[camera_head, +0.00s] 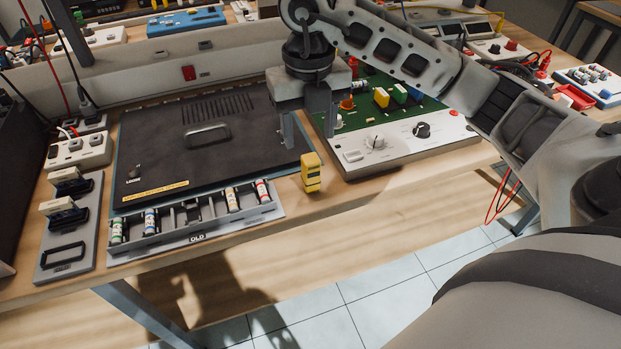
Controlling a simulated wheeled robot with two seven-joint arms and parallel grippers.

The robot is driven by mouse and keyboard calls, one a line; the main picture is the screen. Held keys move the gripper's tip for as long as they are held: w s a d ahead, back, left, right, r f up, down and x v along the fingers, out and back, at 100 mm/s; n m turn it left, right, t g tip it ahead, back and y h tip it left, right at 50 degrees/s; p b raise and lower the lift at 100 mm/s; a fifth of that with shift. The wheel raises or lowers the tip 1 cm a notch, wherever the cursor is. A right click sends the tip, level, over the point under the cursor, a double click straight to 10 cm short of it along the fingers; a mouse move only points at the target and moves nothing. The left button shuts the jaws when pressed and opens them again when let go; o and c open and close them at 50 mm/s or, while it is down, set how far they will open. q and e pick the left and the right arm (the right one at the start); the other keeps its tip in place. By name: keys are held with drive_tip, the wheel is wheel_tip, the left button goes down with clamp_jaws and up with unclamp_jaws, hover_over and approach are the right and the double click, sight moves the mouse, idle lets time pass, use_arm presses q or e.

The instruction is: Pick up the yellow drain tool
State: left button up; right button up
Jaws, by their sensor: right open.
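The yellow drain tool (312,172) is a small block with dark marks. It stands upright on the wooden table near the front edge, between the black panel and the green circuit board unit. My right gripper (307,138) points down above and behind the tool, with its two fingers apart and nothing visible between them. The fingers look close to the tool, but I cannot tell the exact gap. My left gripper is not in view.
A grey tray (197,235) holding several small cylinders lies left of the tool. The black panel (160,135) is behind it. The circuit board unit (405,145) with knobs stands to the right. A grey holder (68,240) and power strip (78,151) are at far left.

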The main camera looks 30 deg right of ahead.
sight(311, 158)
drive_tip(key=f, duration=0.4)
drive_tip(key=f+p, duration=0.1)
drive_tip(key=f, duration=0.2)
drive_tip(key=shift+d+f, duration=0.2)
drive_tip(key=shift+f, duration=0.15)
drive_tip(key=c, duration=1)
